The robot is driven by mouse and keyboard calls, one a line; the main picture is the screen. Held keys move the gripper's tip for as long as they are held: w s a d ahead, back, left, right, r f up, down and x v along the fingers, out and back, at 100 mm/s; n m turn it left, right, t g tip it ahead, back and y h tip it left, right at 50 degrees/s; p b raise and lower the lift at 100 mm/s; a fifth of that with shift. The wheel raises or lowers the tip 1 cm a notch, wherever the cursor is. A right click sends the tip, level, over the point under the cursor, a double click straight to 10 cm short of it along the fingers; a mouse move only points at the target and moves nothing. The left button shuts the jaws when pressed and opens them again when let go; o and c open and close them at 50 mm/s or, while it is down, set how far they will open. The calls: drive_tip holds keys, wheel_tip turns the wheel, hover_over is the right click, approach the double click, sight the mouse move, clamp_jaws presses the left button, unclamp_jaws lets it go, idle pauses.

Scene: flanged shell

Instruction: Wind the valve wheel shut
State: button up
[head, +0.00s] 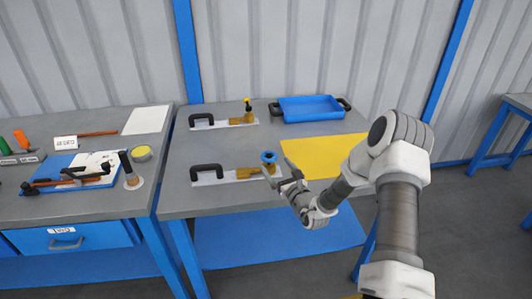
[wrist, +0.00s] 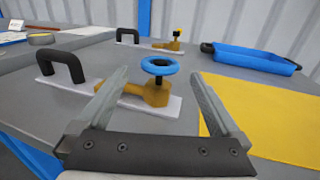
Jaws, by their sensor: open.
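The valve wheel (wrist: 159,66) is a blue ring on a dark stem above a brass valve body (wrist: 150,92). The body sits on a pale base plate (wrist: 70,80) with a black handle at its left end. In the head view the blue wheel (head: 268,157) is at the front middle of the grey table. My gripper (wrist: 165,80) is open and empty, its two fingers pointing toward the valve. In the wrist view the wheel appears between the fingertips; whether the fingers are level with it I cannot tell. In the head view my gripper (head: 278,178) is just in front of the wheel.
A second brass valve (head: 243,118) with a yellow top stands farther back on a similar plate. A blue tray (head: 312,117) is at the back right. A yellow mat (head: 312,160) lies right of the wheel. Tools lie on the left bench (head: 100,203).

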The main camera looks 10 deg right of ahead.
sight(266, 152)
drive_tip(key=x, duration=0.9)
drive_tip(key=c, duration=1.3)
